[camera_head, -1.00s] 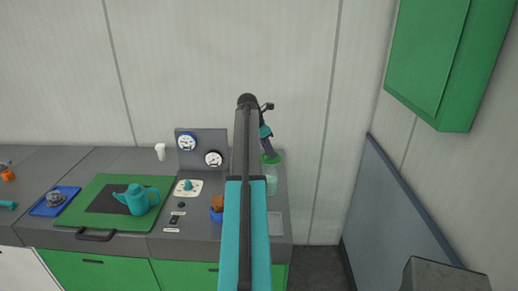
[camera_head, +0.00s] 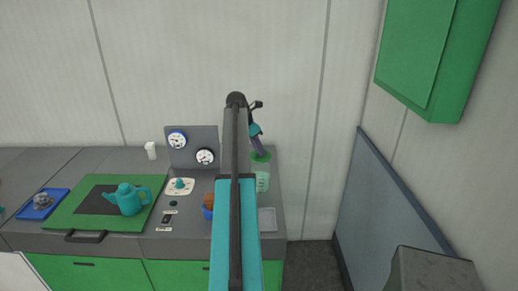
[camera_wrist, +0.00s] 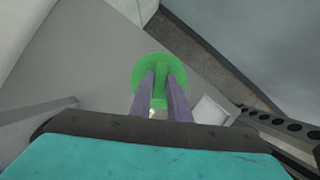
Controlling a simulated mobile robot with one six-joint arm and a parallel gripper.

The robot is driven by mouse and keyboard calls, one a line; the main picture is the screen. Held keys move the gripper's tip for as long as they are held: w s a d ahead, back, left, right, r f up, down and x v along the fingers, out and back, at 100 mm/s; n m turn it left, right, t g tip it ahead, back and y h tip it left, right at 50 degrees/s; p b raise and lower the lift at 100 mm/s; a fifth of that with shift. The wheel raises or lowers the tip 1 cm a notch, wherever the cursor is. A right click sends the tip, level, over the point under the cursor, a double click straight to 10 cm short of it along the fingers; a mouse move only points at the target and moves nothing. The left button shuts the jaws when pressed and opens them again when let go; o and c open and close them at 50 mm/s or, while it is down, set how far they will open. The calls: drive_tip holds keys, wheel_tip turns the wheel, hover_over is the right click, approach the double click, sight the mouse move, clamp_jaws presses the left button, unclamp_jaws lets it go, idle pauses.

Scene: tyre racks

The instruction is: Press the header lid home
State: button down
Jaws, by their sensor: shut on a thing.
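A flat round green lid (camera_head: 262,157), which I take to be the header lid, is at the far right end of the grey counter. It also shows in the wrist view (camera_wrist: 150,66) as a disc with a green grip part in its middle. My gripper (camera_head: 259,149) points down over it. In the wrist view its two purple fingers (camera_wrist: 162,78) are shut on that grip part. Whether the lid rests on something or hangs just above it is hidden beneath the disc.
A pale green see-through jug (camera_head: 263,182) stands close in front of the lid. A panel with two gauges (camera_head: 204,156) stands to the left. A teal kettle (camera_head: 128,200) sits on a green board. A wall cabinet (camera_head: 435,55) hangs at upper right.

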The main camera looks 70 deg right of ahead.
sight(258, 157)
drive_tip(key=shift+f+b, duration=0.85)
drive_tip(key=shift+f, duration=1.6)
drive_tip(key=shift+p, duration=0.55)
drive_tip(key=shift+f+p, duration=0.2)
drive_tip(key=shift+p, duration=0.35)
idle(2.2)
drive_tip(key=c, duration=1.1)
unclamp_jaws()
drive_tip(key=shift+r, duration=0.15)
drive_tip(key=shift+r+p, duration=2.4)
drive_tip(key=shift+r, duration=1)
